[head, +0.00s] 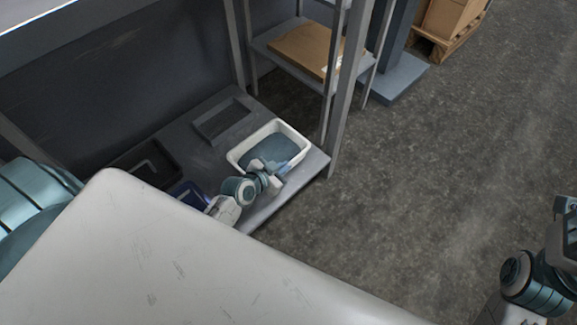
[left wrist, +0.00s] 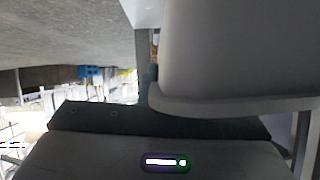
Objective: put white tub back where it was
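The white tub (head: 292,131) is on the right part of the low grey shelf in the head view. It looks upright, with a grey-blue inside. My left gripper (head: 272,172) is at its near wall and hides part of it. Whether the fingers are closed on the wall cannot be told. In the left wrist view a large pale grey rounded surface (left wrist: 240,50) fills the upper right; it may be the tub's wall. My right gripper (head: 566,212) is partly in view at the right edge, away from the shelf, its fingers unclear.
A dark grey tray (head: 222,133) lies behind and left of the tub. A black tray (head: 130,165) and a blue bin (head: 187,190) are further left on the shelf (head: 190,150). A rack post (head: 345,100) stands close right of the tub. Open floor (head: 430,180) lies right.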

